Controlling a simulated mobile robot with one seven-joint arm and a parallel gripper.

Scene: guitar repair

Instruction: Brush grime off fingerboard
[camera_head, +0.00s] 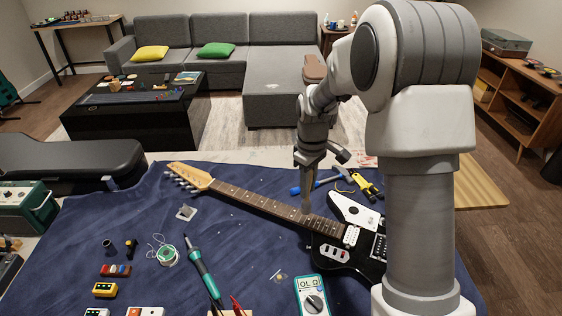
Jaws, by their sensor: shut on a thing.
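An electric guitar with a black and white body (350,225) lies on a dark blue cloth. Its neck runs to the upper left, with a brown fingerboard (258,203) and a pale headstock (190,176). My gripper (308,168) points down above the body end of the neck. It is shut on a slim, greyish-brown thing, seemingly a brush (307,196), held nearly upright. The brush's lower end appears at the fingerboard near the body; whether it touches is too small to tell. Grime on the fingerboard cannot be made out.
A blue-handled tool (300,190) and yellow-handled pliers (367,187) lie beyond the neck. A soldering iron (201,268), solder spool (167,254) and multimeter (312,296) lie in front. The cloth (130,215) left of the neck is mostly clear.

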